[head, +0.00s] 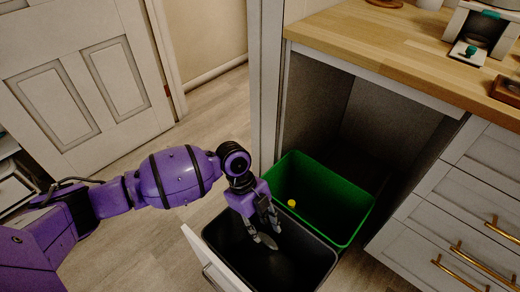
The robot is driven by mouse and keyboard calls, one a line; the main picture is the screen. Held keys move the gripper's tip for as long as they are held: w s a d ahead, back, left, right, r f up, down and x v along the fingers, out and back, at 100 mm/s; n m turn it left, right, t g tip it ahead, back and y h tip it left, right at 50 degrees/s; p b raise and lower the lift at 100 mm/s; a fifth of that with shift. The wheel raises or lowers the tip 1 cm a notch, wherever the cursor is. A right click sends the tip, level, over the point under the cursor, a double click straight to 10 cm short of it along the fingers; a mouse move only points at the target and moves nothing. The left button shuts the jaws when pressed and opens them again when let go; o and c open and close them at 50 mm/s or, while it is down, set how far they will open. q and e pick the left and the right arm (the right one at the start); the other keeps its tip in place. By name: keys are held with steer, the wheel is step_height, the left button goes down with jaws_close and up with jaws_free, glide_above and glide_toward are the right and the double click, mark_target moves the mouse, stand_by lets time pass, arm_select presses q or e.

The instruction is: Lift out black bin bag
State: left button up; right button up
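A black bin (319,276) stands in the pulled-out drawer at the bottom middle. Its inside is dark, and I cannot tell a black bag apart from the bin wall. My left gripper (266,234) points down into the bin's opening near its back edge. Its fingers look spread apart, with no bag visibly gathered between them. A small grey shape shows by the fingertips, too unclear to name. My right gripper is not in view.
A green bin (347,234) with a small yellow thing (291,203) inside stands right behind the black one. The white drawer front (207,255) is at the left. A wooden counter (400,45) overhangs the open cabinet. Drawers (455,215) with brass handles stand right.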

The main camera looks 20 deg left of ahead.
mark_target(268, 239)
arm_select(q)
steer(key=shift+w+d+f, duration=0.1)
steer(key=shift+d+f, duration=0.2)
steer(key=shift+f, duration=0.25)
steer(key=b+x, duration=0.1)
steer(key=x, duration=0.4)
steer(key=shift+s+d+f+b, duration=0.1)
steer(key=shift+s+b, duration=0.1)
steer(key=shift+b, duration=0.1)
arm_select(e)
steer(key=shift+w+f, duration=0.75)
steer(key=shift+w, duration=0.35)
arm_select(q)
steer(key=shift+c, duration=0.2)
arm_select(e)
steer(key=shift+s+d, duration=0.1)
arm_select(q)
steer(key=shift+c, duration=1.3)
jaws_close()
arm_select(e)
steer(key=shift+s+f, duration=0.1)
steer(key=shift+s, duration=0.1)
arm_select(q)
steer(key=shift+w+r, duration=0.1)
steer(key=shift+r, duration=0.1)
